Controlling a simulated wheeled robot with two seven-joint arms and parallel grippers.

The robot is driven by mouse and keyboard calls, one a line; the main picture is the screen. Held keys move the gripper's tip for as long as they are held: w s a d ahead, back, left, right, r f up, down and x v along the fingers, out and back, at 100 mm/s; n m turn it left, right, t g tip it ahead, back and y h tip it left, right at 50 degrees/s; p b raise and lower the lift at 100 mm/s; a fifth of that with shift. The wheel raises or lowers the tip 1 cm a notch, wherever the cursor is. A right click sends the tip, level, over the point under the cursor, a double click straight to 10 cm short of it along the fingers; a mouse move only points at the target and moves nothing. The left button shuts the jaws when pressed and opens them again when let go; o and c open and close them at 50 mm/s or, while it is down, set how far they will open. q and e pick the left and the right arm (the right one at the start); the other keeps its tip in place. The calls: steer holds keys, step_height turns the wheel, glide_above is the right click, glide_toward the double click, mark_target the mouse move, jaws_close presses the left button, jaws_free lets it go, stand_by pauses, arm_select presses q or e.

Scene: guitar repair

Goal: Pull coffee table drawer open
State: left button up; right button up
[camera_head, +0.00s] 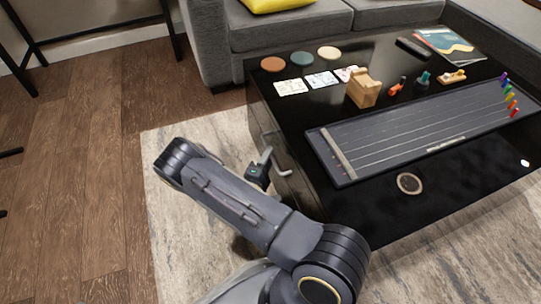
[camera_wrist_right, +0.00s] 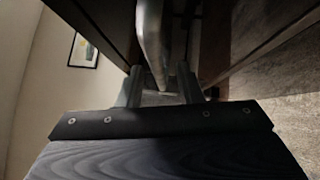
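The black coffee table (camera_head: 300,150) stands at the right in the head view, with a drawer front (camera_head: 262,127) on its left end. A metal drawer handle (camera_head: 284,171) shows beside my right gripper (camera_head: 270,163), which is at that end of the table. In the right wrist view, the handle (camera_wrist_right: 152,45) runs down between the two spread fingers of the right gripper (camera_wrist_right: 159,88). The fingers look apart from the bar; contact is hard to tell. How far the drawer is open cannot be told. My left gripper is not in view.
On the tabletop are a long stringed board (camera_head: 420,130), a wooden block (camera_head: 363,88), round coasters (camera_head: 272,64), cards and small items. A grey sofa (camera_head: 290,30) stands behind. A rug (camera_head: 185,240) and open wood floor (camera_head: 75,150) lie to the left.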

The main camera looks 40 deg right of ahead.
steer(key=shift+x, duration=0.85)
jaws_close()
